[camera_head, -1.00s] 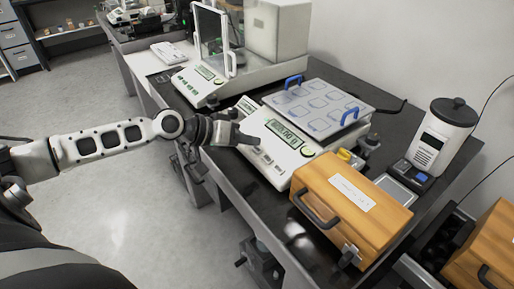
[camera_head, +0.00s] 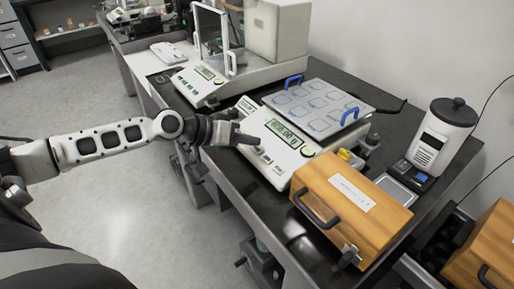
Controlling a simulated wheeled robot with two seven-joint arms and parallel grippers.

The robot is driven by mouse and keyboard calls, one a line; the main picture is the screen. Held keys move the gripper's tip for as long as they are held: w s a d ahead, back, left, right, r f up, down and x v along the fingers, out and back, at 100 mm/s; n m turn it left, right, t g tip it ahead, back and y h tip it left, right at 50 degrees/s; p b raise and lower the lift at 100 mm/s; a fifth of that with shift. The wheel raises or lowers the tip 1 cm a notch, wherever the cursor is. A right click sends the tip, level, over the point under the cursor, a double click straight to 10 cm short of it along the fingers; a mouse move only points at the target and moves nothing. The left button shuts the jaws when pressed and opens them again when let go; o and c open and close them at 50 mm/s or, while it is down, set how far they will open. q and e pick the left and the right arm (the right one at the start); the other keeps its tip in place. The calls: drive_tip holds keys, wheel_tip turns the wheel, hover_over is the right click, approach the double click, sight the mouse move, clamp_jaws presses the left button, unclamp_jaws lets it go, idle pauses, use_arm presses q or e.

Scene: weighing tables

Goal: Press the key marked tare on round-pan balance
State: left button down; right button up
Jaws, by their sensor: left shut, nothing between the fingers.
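A white balance (camera_head: 270,166) with a lit green display (camera_head: 286,132) and a sloping key panel stands mid-table. A tray covers its top, so its pan is hidden and I cannot tell its shape. The key labels are too small to read. My left gripper (camera_head: 256,139) is shut and empty. Its tips point right, over the left part of this panel beside the display. I cannot tell whether they touch a key. A second balance (camera_head: 199,88) with a glass shield stands farther back. My right gripper is not in view.
The tray with blue handles (camera_head: 316,107) lies behind the display. A wooden case (camera_head: 350,200) stands close in front of the balance. A white canister with a black lid (camera_head: 441,137) stands at the right beside a small scale (camera_head: 399,190).

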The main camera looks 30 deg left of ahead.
use_arm(q)
drive_tip(key=shift+f, duration=0.15)
drive_tip(key=shift+w+f+b, duration=0.15)
drive_tip(key=shift+f+b, duration=0.1)
drive_tip(key=shift+b, duration=0.05)
drive_tip(key=shift+f, duration=0.4)
idle(0.5)
drive_tip(key=shift+d, duration=0.1)
drive_tip(key=shift+s+r+p, duration=0.2)
drive_tip(key=shift+r+p, duration=0.25)
drive_tip(key=shift+r, duration=0.3)
drive_tip(key=r+p, duration=0.1)
drive_tip(key=s+r+p, duration=0.1)
drive_tip(key=r+p, duration=0.2)
drive_tip(key=shift+s+a+r, duration=0.15)
drive_tip(key=shift+a+r, duration=0.25)
idle(0.8)
